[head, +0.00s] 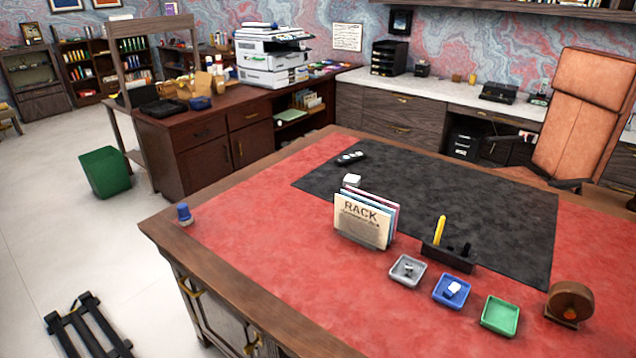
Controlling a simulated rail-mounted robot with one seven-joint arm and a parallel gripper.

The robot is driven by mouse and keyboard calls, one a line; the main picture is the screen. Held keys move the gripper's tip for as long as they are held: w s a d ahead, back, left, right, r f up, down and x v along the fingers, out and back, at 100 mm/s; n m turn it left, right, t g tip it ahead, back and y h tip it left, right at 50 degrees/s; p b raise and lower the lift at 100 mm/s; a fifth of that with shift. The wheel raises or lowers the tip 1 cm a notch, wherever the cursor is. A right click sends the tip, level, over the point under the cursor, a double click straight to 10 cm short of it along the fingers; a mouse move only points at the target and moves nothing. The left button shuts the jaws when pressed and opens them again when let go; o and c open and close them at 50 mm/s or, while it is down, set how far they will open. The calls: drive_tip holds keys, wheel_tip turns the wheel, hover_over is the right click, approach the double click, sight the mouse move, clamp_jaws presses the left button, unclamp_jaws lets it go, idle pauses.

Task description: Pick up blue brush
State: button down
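A small blue upright object with a paler base (184,213) stands on the left end of the red desk top, close to the wooden edge. It is the likeliest blue brush, but it is too small for me to make out bristles. Nothing touches it, and the red surface around it is bare. My gripper is not in view.
On the desk (270,262) stand a paper rack (362,222), a black holder (447,257) with a yellow pen (440,229), grey (400,277), blue (452,300) and green trays (500,316), and a brown round dispenser (571,301). A dark remote (350,158) lies on the black mat (480,205).

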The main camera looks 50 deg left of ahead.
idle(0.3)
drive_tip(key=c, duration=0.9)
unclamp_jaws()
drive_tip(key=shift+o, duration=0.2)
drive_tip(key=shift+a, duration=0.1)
